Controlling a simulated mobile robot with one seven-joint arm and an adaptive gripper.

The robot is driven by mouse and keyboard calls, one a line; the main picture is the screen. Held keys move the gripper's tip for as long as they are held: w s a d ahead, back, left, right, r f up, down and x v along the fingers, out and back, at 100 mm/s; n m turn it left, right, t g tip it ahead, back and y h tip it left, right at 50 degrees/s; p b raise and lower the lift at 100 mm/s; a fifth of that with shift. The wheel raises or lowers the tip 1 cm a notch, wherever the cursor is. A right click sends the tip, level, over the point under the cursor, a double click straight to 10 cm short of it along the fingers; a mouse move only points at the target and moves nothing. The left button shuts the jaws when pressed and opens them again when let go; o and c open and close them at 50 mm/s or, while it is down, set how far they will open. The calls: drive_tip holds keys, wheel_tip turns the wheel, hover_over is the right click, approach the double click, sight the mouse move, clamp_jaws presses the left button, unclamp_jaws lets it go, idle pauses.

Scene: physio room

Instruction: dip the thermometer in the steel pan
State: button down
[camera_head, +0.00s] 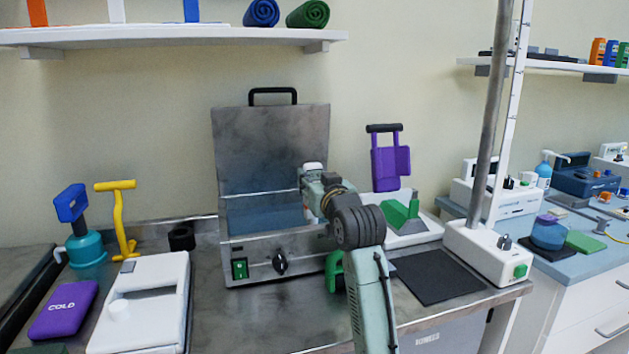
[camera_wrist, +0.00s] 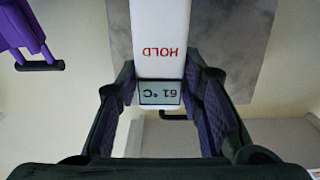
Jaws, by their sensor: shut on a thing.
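The steel pan (camera_head: 259,255) stands at the back of the counter with its lid (camera_head: 271,140) raised. Bluish liquid shows inside it. My gripper (camera_wrist: 160,80) is shut on the white thermometer (camera_wrist: 158,22), whose body carries the red word HOLD. Its display (camera_wrist: 160,93) reads 61 °C, upside down in the wrist view. In the head view, my arm reaches over the right side of the pan, and a small white end of the thermometer (camera_head: 312,167) shows above my gripper. The probe tip is hidden, so I cannot tell whether it touches the liquid.
A purple holder with a black handle (camera_head: 390,160) and a green block (camera_head: 402,215) are right of the pan. A steel pole (camera_head: 493,120) rises farther right. Left are a purple COLD pack (camera_head: 62,310), a white case (camera_head: 140,325) and a yellow T-handle (camera_head: 122,220).

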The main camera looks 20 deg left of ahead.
drive_tip(key=shift+r, duration=0.15)
wheel_tip(320, 180, up, 12)
drive_tip(key=p, duration=0.8)
idle(0.5)
idle(1.6)
